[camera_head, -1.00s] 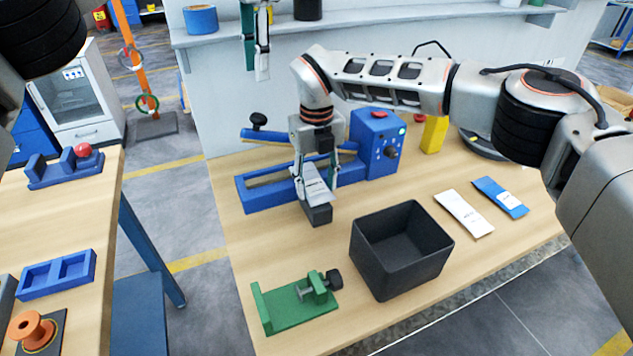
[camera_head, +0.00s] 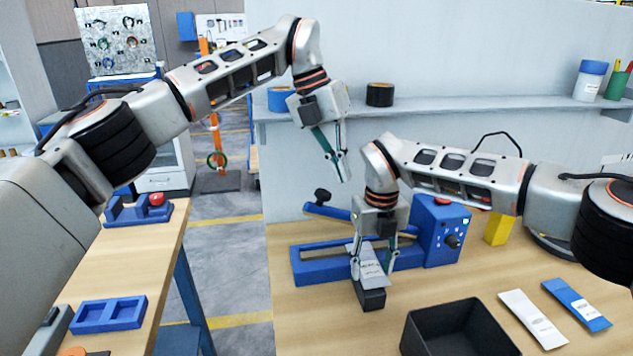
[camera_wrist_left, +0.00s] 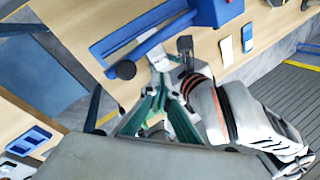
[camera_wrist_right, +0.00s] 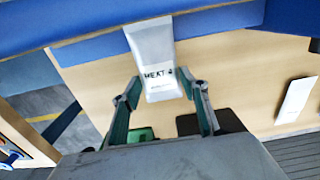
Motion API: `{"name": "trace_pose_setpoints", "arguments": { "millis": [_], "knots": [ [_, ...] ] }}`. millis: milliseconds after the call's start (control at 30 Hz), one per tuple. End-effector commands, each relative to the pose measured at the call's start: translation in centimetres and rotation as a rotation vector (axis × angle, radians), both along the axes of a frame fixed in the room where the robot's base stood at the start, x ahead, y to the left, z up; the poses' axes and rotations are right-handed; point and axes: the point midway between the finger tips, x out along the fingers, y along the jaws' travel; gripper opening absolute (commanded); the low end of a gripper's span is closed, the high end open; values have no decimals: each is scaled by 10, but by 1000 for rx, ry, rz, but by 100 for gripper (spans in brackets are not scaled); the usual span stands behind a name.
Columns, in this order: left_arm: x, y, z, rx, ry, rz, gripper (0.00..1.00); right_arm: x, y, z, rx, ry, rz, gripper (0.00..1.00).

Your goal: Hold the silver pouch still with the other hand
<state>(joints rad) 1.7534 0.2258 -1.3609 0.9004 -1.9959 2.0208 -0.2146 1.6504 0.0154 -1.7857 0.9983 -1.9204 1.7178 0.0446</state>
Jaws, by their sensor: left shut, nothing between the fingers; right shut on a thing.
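The silver pouch (camera_head: 372,272) is upright, slightly tilted, at the front of the blue sealer (camera_head: 310,268), just above a dark block (camera_head: 371,298). My right gripper (camera_head: 370,268) is shut on it. In the right wrist view the pouch (camera_wrist_right: 154,45) shows printed lettering, its lower part between the fingers (camera_wrist_right: 160,100). My left gripper (camera_head: 343,172) is shut and empty, in the air above and behind the pouch, apart from it. In the left wrist view its fingers (camera_wrist_left: 162,92) point toward the pouch (camera_wrist_left: 160,60), partly hidden by my right gripper.
The sealer's control box (camera_head: 442,230) stands right of the pouch. A black bin (camera_head: 458,322) is at the front right, with a white pouch (camera_head: 532,318) and a blue pouch (camera_head: 577,303) beside it. A shelf (camera_head: 450,106) runs behind. My right forearm crosses above the table.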

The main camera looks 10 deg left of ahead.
Motion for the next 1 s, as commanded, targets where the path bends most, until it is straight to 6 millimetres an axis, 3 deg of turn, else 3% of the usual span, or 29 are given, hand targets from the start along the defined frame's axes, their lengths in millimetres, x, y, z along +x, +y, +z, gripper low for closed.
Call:
{"name": "trace_pose_setpoints", "arguments": {
  "millis": [167,467,1000],
  "knots": [
    [1,3,1,-140,89,251,0,0,0,0,0,0,0,22],
    [5,21,23,-377,281,677,0,0,0,0,0,0,0,22],
    [2,99,76,-745,779,1400,0,0,0,0,0,0,0,22]
  ]
}}
